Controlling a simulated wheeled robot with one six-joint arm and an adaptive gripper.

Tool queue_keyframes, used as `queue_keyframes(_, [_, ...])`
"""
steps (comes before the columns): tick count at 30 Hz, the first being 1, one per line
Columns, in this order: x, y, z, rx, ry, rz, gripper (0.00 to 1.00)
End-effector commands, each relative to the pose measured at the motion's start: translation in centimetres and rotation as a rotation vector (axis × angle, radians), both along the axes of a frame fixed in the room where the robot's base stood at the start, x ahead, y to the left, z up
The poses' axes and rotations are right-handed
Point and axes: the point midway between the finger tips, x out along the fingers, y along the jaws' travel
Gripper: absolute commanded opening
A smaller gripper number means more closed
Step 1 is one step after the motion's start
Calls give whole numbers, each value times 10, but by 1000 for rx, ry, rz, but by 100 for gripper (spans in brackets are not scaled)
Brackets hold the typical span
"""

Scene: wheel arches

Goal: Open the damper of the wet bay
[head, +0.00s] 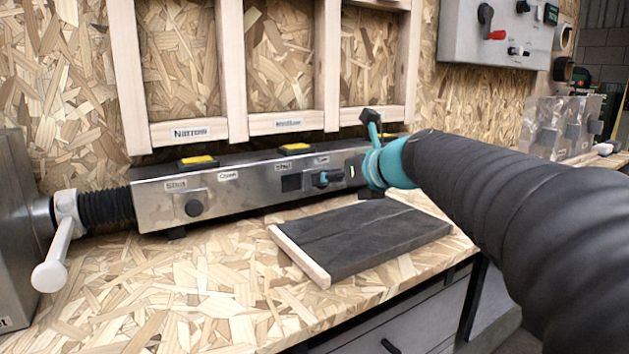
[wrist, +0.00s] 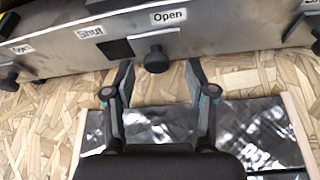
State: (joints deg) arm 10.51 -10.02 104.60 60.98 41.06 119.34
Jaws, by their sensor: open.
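A long metal duct (head: 245,191) carries sliding dampers with "Shut" and "Open" labels. In the wrist view, a damper's dark knob (wrist: 156,60) is below "Open" (wrist: 168,16), with a dark square opening (wrist: 118,48) uncovered to its left, below "Shut" (wrist: 90,32). This is the duct's middle damper in the head view. The left damper's knob (head: 193,208) is under "Shut". My gripper (wrist: 158,72) is open, its fingers either side of the middle knob; contact is unclear. The bay sign (head: 289,122) above is too blurred to read surely.
A dark-topped board (head: 360,238) lies on the chipboard bench in front of the duct. A "Narrow" sign (head: 190,132) marks the left bay. A white-handled valve (head: 62,240) stands at the left. The bench front left is clear.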

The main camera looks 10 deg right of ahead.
Motion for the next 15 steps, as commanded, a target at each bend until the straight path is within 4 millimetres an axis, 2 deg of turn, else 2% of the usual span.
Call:
queue_keyframes(9, [-52,-29,25,-1,-3,-6,56])
queue_keyframes(15, [-72,-40,33,0,-1,-4,56])
